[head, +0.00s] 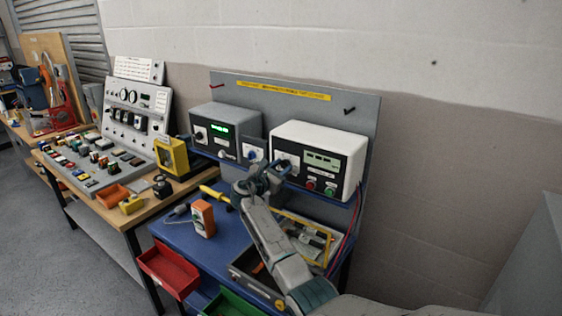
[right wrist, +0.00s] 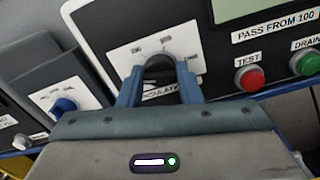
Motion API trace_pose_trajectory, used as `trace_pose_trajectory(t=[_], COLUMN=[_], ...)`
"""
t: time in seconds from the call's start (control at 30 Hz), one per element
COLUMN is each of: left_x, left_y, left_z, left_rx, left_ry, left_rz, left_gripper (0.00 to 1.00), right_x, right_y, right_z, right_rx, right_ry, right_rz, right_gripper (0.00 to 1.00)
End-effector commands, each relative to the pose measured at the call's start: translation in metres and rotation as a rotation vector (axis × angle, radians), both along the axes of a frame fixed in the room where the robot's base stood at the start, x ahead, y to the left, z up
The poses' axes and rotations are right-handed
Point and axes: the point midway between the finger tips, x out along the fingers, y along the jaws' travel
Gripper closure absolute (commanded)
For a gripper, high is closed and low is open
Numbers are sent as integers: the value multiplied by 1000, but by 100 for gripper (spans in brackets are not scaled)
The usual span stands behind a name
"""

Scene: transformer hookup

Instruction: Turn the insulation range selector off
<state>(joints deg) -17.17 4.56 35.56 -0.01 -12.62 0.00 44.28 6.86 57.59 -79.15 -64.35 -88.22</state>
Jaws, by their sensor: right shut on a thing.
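The white-and-black insulation tester (head: 318,158) stands on the right of the blue bench's shelf. Its range selector (right wrist: 158,66) is a dark, rounded knob on a white dial plate (right wrist: 125,56) with printed range marks. My right gripper (head: 266,180) is at the left part of the tester's front. In the right wrist view its two blue fingers (right wrist: 160,88) sit on either side of the knob, shut on it. The fingers partly cover the label under the dial, and the knob's pointer is hard to make out. My left gripper is not in view.
A red TEST button (right wrist: 250,78) and green DRAIN button (right wrist: 308,63) are right of the selector. A small box with a blue knob (right wrist: 64,106) is close on the left. A grey meter (head: 226,130) stands farther left. An orange handheld device (head: 203,218) stands on the bench below.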

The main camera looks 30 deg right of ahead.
Motion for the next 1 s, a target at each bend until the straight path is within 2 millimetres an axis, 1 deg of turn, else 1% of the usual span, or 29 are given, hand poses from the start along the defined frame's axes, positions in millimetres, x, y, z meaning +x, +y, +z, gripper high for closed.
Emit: trace_pose_trajectory(t=[0.03, 0.1, 0.4, 0.6, 1.0], left_x=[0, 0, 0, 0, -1], left_y=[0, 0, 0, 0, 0], left_z=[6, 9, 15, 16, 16], left_rx=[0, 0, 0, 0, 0], left_ry=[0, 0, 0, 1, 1], left_rz=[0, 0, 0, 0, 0], left_gripper=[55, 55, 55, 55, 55], right_x=[0, 0, 0, 0, 0], right_y=[1, 1, 1, 1, 1], right_z=[1, 0, -2, -3, -3], right_rx=[-12, -31, -85, -101, -105], right_ry=[37, 81, 217, 255, 263], right_rz=[1, 1, 0, 0, 0], right_gripper=[91, 91, 91, 91, 91])
